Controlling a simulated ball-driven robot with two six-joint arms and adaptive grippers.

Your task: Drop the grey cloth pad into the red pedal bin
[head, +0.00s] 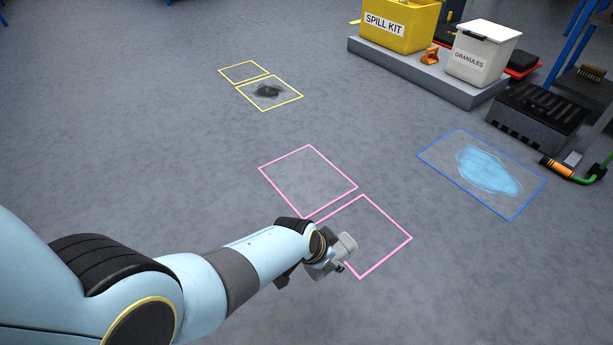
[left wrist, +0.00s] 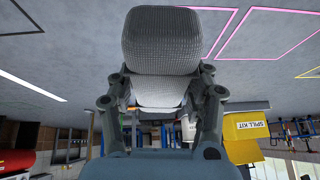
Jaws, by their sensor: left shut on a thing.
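My left gripper (head: 335,262) is low over the floor beside the nearer pink outline in the head view. In the left wrist view my left gripper (left wrist: 164,78) is shut on the grey cloth pad (left wrist: 160,40), a pale, woven, rounded block held between both fingers. No red pedal bin shows in the head view. A red object (left wrist: 15,160) is cut off at the left edge of the left wrist view; I cannot tell whether it is the bin. My right gripper is not in view.
A yellow spill kit box (head: 398,25) and white granules bin (head: 481,55) stand on a grey platform (head: 425,80). A blue puddle (head: 487,170) and dark stain (head: 269,92) lie inside floor outlines. A black grate (head: 537,113) is at right. The middle floor is clear.

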